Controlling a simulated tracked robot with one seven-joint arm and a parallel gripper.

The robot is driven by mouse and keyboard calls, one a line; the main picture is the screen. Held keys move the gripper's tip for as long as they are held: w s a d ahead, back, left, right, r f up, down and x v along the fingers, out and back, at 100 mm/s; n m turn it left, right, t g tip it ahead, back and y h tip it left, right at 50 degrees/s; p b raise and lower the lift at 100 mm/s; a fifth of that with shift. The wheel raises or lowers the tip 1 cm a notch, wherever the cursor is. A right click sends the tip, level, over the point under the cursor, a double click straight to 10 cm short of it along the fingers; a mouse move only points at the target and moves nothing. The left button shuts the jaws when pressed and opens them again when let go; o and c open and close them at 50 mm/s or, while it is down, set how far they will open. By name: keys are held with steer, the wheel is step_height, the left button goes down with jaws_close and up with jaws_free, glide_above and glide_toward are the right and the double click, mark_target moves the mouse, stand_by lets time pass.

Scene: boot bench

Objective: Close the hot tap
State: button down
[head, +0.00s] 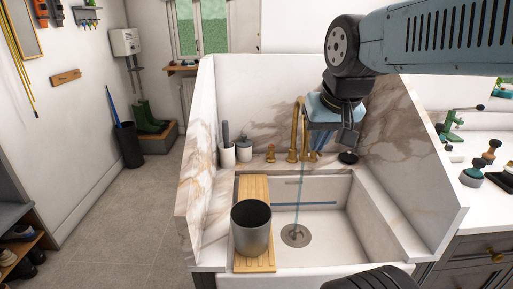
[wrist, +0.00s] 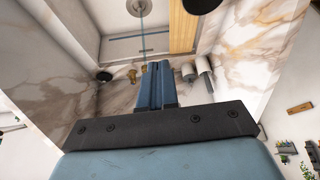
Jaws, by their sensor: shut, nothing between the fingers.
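The brass tap spout (head: 294,130) rises at the back of the sink. A thin blue stream of water (head: 298,198) falls from it to the drain; the stream also shows in the wrist view (wrist: 142,30). A brass tap handle (head: 270,153) stands left of the spout. No hot or cold mark is legible. My gripper (head: 317,150) is just right of the spout, pointing down, and hides part of the tap's right side. In the wrist view my gripper (wrist: 155,68) has its blue fingers together and empty, with brass fittings (wrist: 133,75) beside them. I cannot tell whether they touch.
A dark grey pot (head: 251,230) stands on a wooden board (head: 255,188) across the sink's left side. Two small containers (head: 244,150) stand at the back left. A black round object (head: 348,157) lies on the ledge to the right. Marble walls (head: 202,150) flank the sink.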

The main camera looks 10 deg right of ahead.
steer(key=w+r+m+g, duration=0.25)
steer(key=w+m, duration=0.25)
steer(key=w, duration=0.7)
steer(key=m+g+h, duration=0.3)
steer(key=m+g, duration=0.1)
steer(key=m, duration=1.3)
glide_above(270, 151)
steer(key=a, duration=0.7)
step_height(270, 151, down, 20)
steer(key=x, duration=0.9)
steer(key=shift+d, duration=0.25)
steer(key=shift+f, duration=0.1)
